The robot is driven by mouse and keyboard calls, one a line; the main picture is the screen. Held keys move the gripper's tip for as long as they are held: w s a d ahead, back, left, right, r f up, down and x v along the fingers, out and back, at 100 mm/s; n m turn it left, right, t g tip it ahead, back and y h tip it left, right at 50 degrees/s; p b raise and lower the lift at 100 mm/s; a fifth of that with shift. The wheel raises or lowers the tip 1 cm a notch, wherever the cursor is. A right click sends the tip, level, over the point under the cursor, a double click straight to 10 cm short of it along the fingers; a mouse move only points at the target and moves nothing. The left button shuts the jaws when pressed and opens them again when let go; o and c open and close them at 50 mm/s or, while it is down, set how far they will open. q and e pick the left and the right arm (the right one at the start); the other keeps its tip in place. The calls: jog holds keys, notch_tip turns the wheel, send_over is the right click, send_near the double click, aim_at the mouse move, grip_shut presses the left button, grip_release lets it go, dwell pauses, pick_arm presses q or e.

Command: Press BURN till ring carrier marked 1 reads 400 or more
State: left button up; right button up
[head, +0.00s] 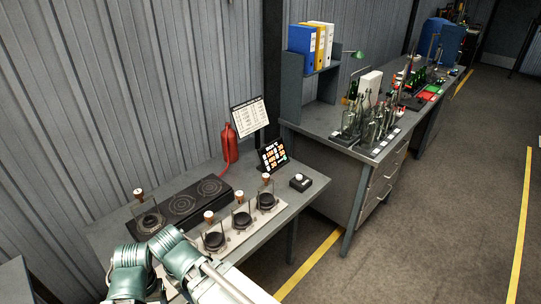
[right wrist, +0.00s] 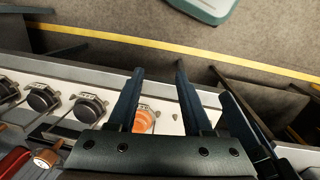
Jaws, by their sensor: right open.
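In the head view, a carrier with a wooden knob and white top (head: 138,192) stands on the left ring of the black burner unit (head: 182,200). More carriers (head: 241,220) with dark round moulds stand in a row on a pale strip. Their marks are too small to read for certain. A black display with orange tiles (head: 271,156) and a small box with a white button (head: 300,181) stand at the table's right; no BURN label is readable. My right gripper (right wrist: 180,82) is open in the right wrist view, above the strip, with an orange disc (right wrist: 143,119) showing between its fingers.
A red extinguisher (head: 229,146) and a printed chart (head: 250,116) stand at the table's back. My arm covers the table's front left. A second bench (head: 315,122) with bottles stands to the right, beyond a floor gap with a yellow line.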

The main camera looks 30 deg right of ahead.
grip_shut()
dwell(1.6)
